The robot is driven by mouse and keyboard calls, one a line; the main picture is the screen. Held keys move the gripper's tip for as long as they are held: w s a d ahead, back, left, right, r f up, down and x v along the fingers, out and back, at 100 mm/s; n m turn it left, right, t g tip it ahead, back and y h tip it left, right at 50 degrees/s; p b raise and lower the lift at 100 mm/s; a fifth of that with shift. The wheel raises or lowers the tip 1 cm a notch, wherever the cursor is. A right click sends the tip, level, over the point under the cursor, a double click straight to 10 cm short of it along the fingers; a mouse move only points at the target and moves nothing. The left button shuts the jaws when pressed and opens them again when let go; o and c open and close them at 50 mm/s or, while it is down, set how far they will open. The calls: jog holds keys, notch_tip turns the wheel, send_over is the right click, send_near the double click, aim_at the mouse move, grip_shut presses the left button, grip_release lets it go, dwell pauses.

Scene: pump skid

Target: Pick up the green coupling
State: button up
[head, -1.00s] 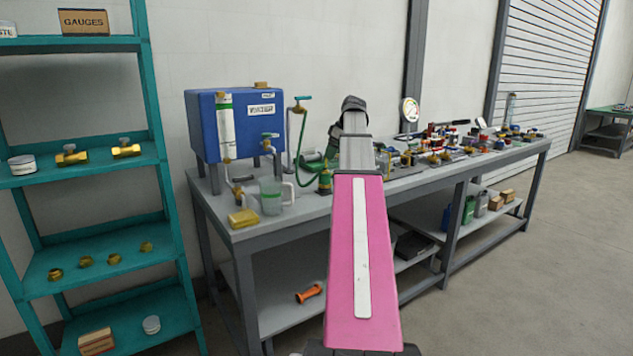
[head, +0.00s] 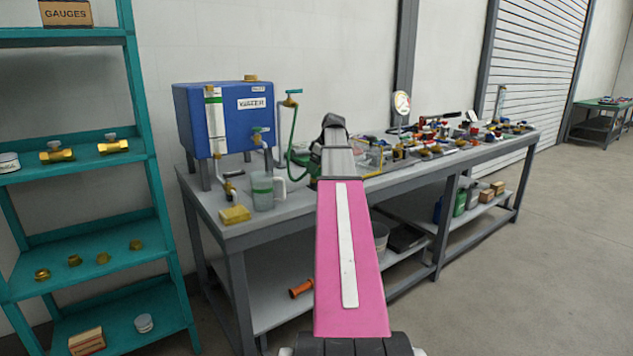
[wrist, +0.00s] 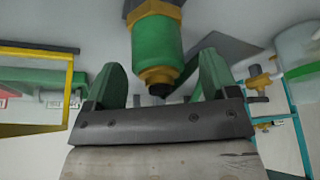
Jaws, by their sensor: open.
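In the wrist view, the green coupling (wrist: 156,42) has a green body with brass ends. It is just ahead of my gripper (wrist: 157,78), roughly centred between the two green fingers. The fingers are apart, with the coupling's lower brass end near the gap; I cannot tell whether they touch it.
Fittings crowd the bench to the right. A teal shelf (head: 80,245) stands at left. The floor at right is clear.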

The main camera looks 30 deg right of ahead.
jog(key=shift+x, duration=0.95)
jog(key=shift+r, duration=0.1)
jog(key=c, duration=1.1)
jog(key=shift+r, duration=0.1)
jog(key=shift+r, duration=0.6)
notch_tip(320, 180, up, 2)
jog(key=shift+w+r, duration=0.1)
jog(key=shift+r, duration=0.1)
jog(key=s+a+r, duration=0.4)
jog(key=a+r, duration=0.3)
jog(key=a, duration=0.4)
jog(key=shift+r, duration=0.15)
